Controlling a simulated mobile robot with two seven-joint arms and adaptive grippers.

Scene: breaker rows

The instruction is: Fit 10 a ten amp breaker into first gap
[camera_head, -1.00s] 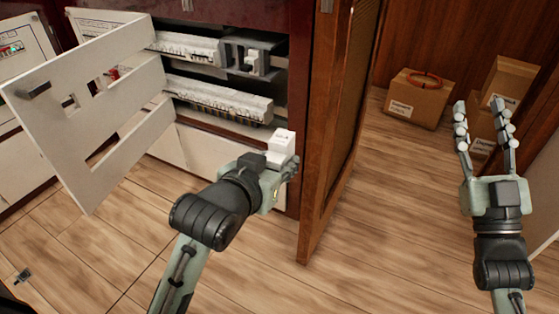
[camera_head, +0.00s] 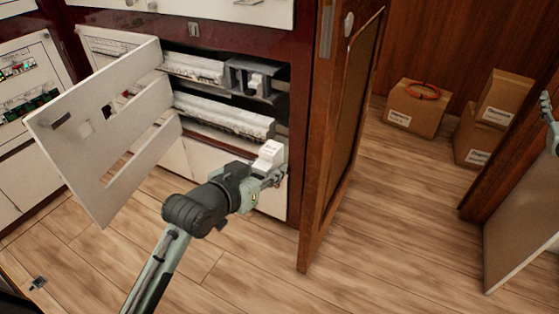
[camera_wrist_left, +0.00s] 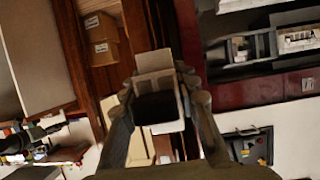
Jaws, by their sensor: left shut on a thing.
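A white breaker (camera_head: 268,157) is in my left gripper (camera_head: 272,174), whose fingers are shut on it. It is held in front of the open cabinet, below and right of the lower breaker row (camera_head: 225,117). In the left wrist view the breaker (camera_wrist_left: 155,78) is between the fingers. The upper breaker row (camera_head: 195,67) ends at a dark recess with gaps around a single white breaker (camera_head: 256,82). The rating print is too small to read. My right gripper (camera_head: 549,120) shows only partly at the right edge.
A white slotted cover panel (camera_head: 75,150) hangs open at the left of the rows. A brown wooden door (camera_head: 335,130) stands open close to the right of my left gripper. Cardboard boxes (camera_head: 415,110) lie on the floor behind.

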